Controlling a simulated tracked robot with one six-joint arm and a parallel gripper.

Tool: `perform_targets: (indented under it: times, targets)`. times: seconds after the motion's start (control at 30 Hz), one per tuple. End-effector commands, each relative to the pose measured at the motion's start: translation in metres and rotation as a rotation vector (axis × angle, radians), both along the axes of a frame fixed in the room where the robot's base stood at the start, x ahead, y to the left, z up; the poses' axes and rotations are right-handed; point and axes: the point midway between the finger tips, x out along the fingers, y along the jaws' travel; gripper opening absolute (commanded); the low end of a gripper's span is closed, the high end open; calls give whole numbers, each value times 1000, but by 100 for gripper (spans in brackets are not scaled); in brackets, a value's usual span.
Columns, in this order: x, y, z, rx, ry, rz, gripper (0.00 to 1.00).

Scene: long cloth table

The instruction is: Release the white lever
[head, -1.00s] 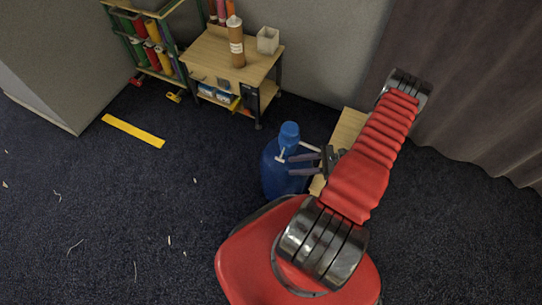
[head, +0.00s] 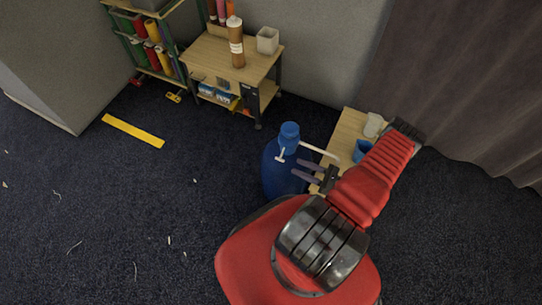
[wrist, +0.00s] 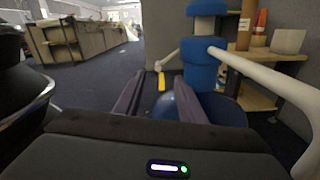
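A blue bottle (head: 276,176) with a blue cap (head: 289,133) stands beside my base. The white lever (head: 321,150) sticks out from its neck to the right; in the wrist view it runs large along the right side (wrist: 268,76). A smaller white spout (head: 281,155) points the other way. My gripper (head: 299,168) is open, its two dark fingers apart and pointing at the bottle just below the lever. In the wrist view the lever passes to the right of the fingers (wrist: 160,76), not between them. The bottle's lower part is partly hidden by my body.
A low wooden table (head: 348,133) with a white cup (head: 374,125) and a blue cup (head: 362,151) stands behind my arm. A wooden cart (head: 211,53) and a shelf (head: 163,22) stand at the back. A yellow strip (head: 133,131) lies on open carpet at left.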

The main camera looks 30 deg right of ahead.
Motion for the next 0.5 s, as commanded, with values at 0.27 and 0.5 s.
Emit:
perform_targets:
  times: [0.27,0.5]
  targets:
    - [12,8,0,0,0,3,37]
    - [36,22,0,0,0,5,37]
